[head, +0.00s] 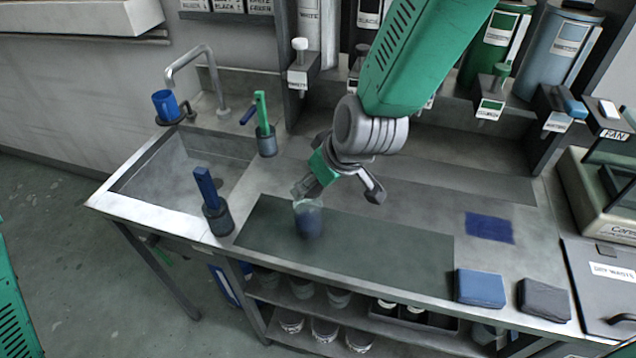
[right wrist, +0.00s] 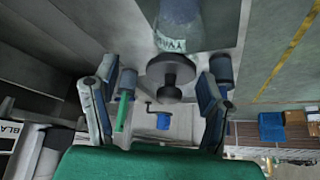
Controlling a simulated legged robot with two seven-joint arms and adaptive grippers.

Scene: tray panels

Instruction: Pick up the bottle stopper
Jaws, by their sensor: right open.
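A bottle (head: 309,220) with a blue-grey body stands on the dark mat (head: 400,252) at the front of the bench. In the right wrist view the labelled bottle (right wrist: 180,25) has a dark stopper (right wrist: 170,73) with a flange and a round knob facing my gripper. My right gripper (head: 308,186) is at the top of the bottle and hides the stopper in the head view. In the wrist view, my right gripper (right wrist: 160,88) is open, with a finger on each side of the knob and visible gaps. My left gripper is not in view.
A sink (head: 185,165) with a tap lies left, beside brushes in holders (head: 267,140) (head: 217,215). Blue (head: 480,287) and dark (head: 545,298) folded cloths lie front right. Dispensers (head: 490,45) and a shelf stand behind. The mat right of the bottle is clear.

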